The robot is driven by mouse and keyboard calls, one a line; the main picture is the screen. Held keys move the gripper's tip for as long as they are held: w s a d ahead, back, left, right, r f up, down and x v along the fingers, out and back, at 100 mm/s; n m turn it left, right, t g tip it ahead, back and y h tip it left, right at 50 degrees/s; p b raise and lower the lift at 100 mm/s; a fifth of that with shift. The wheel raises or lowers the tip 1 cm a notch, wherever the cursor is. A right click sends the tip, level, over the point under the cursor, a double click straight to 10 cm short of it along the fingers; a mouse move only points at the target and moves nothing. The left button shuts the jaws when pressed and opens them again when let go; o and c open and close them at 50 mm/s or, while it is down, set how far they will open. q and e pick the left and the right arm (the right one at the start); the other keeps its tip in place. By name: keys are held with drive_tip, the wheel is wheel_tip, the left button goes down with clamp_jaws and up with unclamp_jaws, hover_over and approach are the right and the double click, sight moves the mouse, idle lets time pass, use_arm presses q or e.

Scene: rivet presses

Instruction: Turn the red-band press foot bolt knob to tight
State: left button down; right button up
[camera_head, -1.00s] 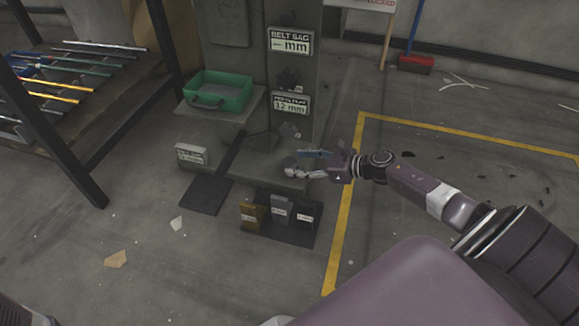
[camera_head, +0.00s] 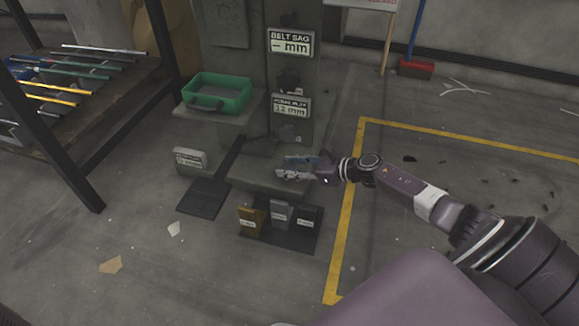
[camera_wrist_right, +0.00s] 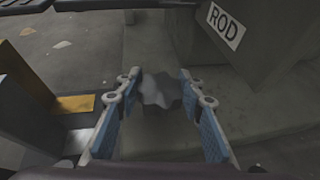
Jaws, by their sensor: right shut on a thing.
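The press (camera_head: 235,60) is a grey column with a low foot in the middle of the head view; I see no red band on it. My right gripper (camera_head: 284,167) is low at the right side of the foot, reaching in from the right. In the right wrist view a grey lobed knob (camera_wrist_right: 162,90) sits between the two blue-padded fingers of this gripper (camera_wrist_right: 162,84), which is shut on it. The fingers hide the knob in the head view, and I cannot read its turn. My left gripper is not in view.
Belt sag (camera_head: 290,42) and 12 mm (camera_head: 291,106) signs are on the column. A green tray (camera_head: 217,93) stands on a ledge at left. Several small blocks stand on a dark mat (camera_head: 290,241) in front. A rack (camera_head: 95,140) is at far left. Floor at right is mostly open.

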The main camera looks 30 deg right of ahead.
drive_tip(key=shift+a+r+p, duration=0.1)
drive_tip(key=shift+r+p, duration=0.05)
drive_tip(key=shift+p, duration=0.35)
drive_tip(key=m+t+h+p, duration=0.1)
drive_tip(key=m+h+p, duration=0.3)
drive_tip(key=p, duration=0.2)
drive_tip(key=shift+r, duration=0.1)
drive_tip(key=shift+m+t+h+p, duration=0.4)
drive_tip(key=shift+m+h+p, duration=0.6)
drive_tip(key=shift+h, duration=0.4)
drive_tip(key=shift+f, duration=0.25)
drive_tip(key=o, duration=1.2)
